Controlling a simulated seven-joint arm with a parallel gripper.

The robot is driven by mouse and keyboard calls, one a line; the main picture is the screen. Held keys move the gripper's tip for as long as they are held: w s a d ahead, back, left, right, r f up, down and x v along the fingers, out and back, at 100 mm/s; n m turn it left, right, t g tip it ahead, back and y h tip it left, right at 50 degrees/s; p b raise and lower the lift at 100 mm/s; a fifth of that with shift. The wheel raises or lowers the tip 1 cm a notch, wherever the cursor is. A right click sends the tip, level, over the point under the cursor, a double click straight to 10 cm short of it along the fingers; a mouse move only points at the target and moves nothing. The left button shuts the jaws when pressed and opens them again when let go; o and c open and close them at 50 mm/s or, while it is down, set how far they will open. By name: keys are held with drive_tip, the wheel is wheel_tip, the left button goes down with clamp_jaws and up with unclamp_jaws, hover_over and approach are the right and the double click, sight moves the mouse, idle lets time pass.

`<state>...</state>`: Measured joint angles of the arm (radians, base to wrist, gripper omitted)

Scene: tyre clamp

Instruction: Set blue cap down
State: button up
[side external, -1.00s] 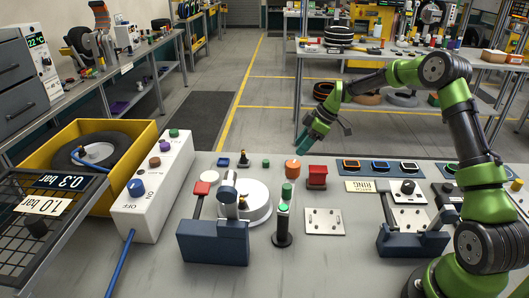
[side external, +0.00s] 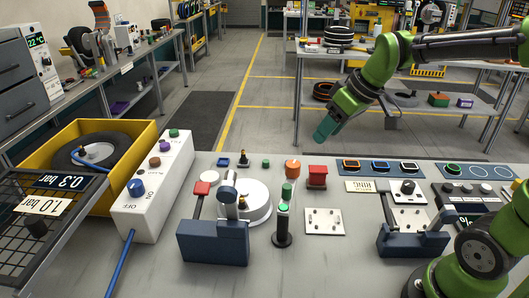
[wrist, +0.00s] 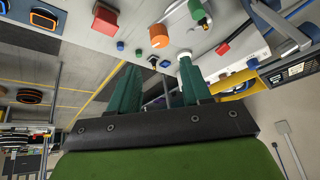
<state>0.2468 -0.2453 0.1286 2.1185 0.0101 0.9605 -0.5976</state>
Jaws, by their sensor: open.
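My gripper (side external: 324,130) is raised beyond the bench's far edge in the side view, pointing down and left. In the wrist view its two teal fingers (wrist: 158,62) are apart with nothing held between them. Another small blue piece (side external: 223,161) sits at the far left of the bench's back row.
The back row also holds a black valve (side external: 244,159), a green cap (side external: 266,163), the orange knob (side external: 292,168) and a red block (side external: 316,176). A clamp (side external: 213,240) with a white disc stands in front. A white button box (side external: 157,190) is at left.

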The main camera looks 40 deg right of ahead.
drive_tip(key=s+a+m+t, duration=0.1)
drive_tip(key=s+a+m, duration=0.2)
drive_tip(key=s, duration=0.8)
drive_tip(key=shift+a+f+m+t+y, duration=0.3)
drive_tip(key=shift+m+t, duration=0.1)
drive_tip(key=shift+m, duration=0.6)
